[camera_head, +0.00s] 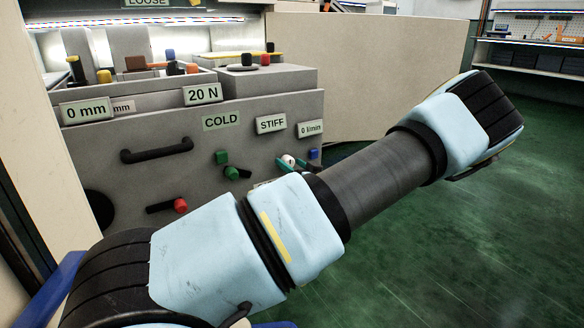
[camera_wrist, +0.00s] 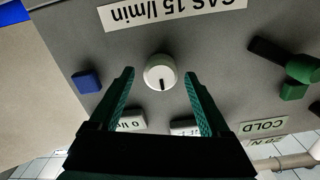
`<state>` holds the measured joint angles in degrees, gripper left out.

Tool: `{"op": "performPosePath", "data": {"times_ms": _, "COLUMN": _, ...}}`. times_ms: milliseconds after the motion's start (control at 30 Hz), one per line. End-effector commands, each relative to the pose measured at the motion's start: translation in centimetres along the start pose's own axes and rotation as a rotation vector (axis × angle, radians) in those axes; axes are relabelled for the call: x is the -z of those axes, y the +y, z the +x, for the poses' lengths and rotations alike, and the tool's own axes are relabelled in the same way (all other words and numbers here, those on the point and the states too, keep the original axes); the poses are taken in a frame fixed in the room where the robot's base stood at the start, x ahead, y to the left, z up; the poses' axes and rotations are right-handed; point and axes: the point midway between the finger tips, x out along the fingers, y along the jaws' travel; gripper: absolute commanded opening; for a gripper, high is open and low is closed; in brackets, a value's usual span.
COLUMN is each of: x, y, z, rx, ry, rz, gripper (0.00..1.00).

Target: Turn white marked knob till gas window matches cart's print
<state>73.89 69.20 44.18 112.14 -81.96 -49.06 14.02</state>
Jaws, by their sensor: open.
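The white knob (camera_wrist: 158,68) with a dark line mark is on the grey panel, its mark pointing down in the upside-down wrist view, toward the windows. My gripper (camera_wrist: 158,74) is open, with one green finger on each side of the knob and gaps showing; whether the tips reach its depth is unclear. The gas window (camera_wrist: 130,122) is partly hidden by a finger; in the head view it reads 0 l/min (camera_head: 310,129). A printed label (camera_wrist: 175,12) reads GAS 15 l/min. The knob also shows small in the head view (camera_head: 288,160), by the fingers.
A blue square button (camera_wrist: 87,81) is beside the knob. A green knob with a dark lever (camera_wrist: 295,72) is on the other side. The COLD (camera_head: 221,121) and STIFF (camera_head: 271,124) windows sit above. A red-tipped lever (camera_head: 180,205) and black handle (camera_head: 157,150) are further left.

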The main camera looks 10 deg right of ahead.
Motion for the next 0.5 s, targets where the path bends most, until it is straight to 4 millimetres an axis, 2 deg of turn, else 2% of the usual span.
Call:
{"op": "performPosePath", "data": {"times_ms": 167, "x": 0.01, "y": -0.01, "z": 0.01, "rx": 0.0, "ry": 0.0, "rz": 0.0, "gripper": 0.81}}
{"op": "performPosePath", "data": {"times_ms": 500, "x": -0.01, "y": -0.02, "z": -0.01, "rx": 0.0, "ry": -0.001, "rz": 0.0, "gripper": 0.44}}
